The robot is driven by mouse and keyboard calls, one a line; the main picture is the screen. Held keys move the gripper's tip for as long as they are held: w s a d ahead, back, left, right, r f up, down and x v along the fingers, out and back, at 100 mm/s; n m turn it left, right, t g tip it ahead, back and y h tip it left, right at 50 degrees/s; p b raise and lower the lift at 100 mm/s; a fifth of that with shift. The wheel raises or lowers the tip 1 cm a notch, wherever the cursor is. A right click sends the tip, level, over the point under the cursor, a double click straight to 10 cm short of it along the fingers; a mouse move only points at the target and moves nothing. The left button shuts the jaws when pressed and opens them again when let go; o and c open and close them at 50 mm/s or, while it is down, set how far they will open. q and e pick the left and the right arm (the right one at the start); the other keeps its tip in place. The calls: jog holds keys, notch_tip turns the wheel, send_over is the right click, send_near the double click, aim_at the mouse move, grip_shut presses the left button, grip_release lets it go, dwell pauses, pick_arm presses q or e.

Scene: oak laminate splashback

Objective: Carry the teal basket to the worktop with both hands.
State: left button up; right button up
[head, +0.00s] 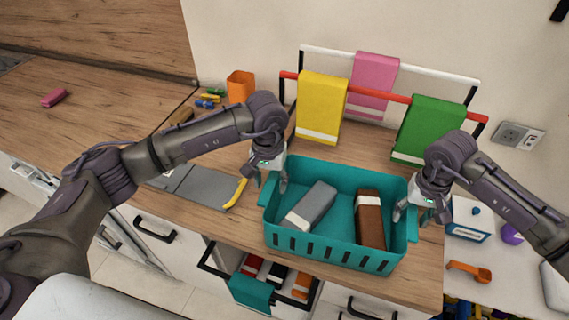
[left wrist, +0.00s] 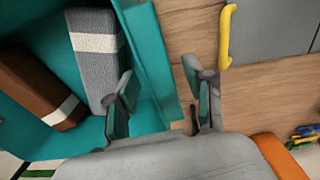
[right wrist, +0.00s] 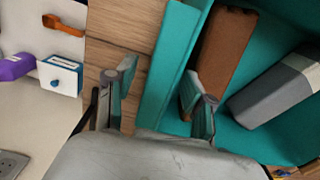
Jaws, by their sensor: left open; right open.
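The teal basket (head: 322,237) stands upright on a wooden surface, with slots along its front wall. It holds a grey item with a white band (head: 311,204) and a brown item with a white band (head: 369,222). My left gripper (head: 271,181) is open at the basket's left end; in the left wrist view its fingers stand either side of the teal rim (left wrist: 152,60). My right gripper (head: 413,214) is open at the right end; in the right wrist view the rim (right wrist: 168,70) lies between its fingers. Neither gripper visibly pinches the rim. The wooden worktop (head: 110,95) extends to the left.
Yellow (head: 321,105), pink (head: 374,80) and green (head: 428,130) items stand behind on a rack. A grey board with a yellow handle (head: 205,185) lies left of the basket. An orange cup (head: 240,86) stands behind. An open drawer (head: 250,291) sits below. The far-left worktop is mostly clear.

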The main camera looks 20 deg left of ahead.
jog(key=shift+r, duration=0.15)
pick_arm(q)
notch_tip(320, 180, up, 11)
pick_arm(e)
notch_tip(320, 180, up, 12)
dwell(0.4)
